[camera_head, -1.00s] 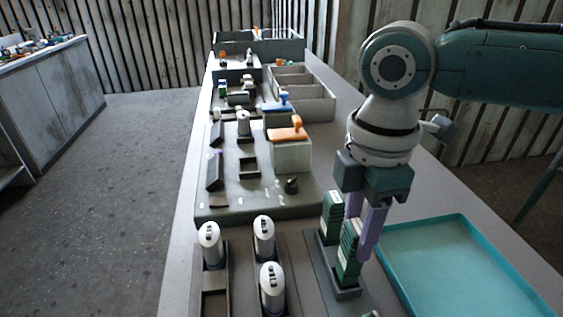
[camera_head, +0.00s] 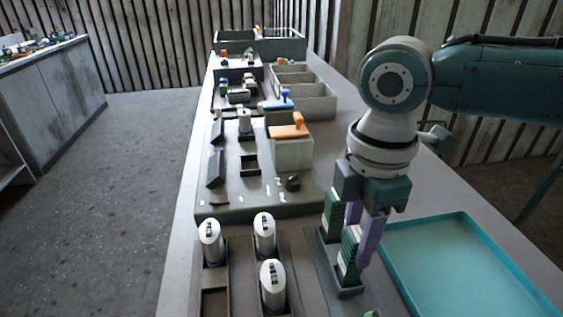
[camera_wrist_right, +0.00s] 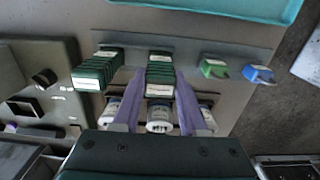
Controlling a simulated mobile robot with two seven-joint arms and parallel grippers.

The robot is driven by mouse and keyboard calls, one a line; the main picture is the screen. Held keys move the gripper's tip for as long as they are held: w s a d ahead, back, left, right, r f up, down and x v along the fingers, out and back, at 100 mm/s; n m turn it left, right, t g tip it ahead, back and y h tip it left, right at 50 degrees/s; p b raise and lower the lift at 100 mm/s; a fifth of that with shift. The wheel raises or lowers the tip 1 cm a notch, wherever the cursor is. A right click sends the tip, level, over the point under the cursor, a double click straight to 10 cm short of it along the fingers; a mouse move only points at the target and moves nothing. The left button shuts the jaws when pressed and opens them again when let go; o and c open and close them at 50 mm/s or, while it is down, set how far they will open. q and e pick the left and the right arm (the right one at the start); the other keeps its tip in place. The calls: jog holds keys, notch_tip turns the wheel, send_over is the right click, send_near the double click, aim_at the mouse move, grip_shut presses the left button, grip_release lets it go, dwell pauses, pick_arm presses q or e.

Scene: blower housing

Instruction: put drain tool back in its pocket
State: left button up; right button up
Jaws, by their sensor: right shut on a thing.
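I take the drain tool to be the green ridged piece with a white label (camera_head: 349,258), though I cannot tell this for sure. In the right wrist view the piece (camera_wrist_right: 160,76) sits between the fingers (camera_wrist_right: 158,85). I cannot tell whether its base is fully seated. A similar green piece (camera_head: 333,210) stands just behind it, also seen in the wrist view (camera_wrist_right: 97,69). My left gripper is out of view.
A shallow teal tray (camera_head: 465,270) lies right of the rack. Several white cylinders (camera_head: 265,235) stand in holders to the left. A grey fixture with an orange-handled block (camera_head: 290,150) is behind. The wrist view shows a green tag (camera_wrist_right: 214,68) and a blue tag (camera_wrist_right: 258,74).

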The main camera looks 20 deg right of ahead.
jog(key=o, duration=1.2)
jog(key=shift+c, duration=0.2)
notch_tip(320, 180, up, 9)
jog(key=shift+r+p, duration=0.1)
jog(key=shift+p, duration=0.25)
jog(key=shift+r, duration=0.35)
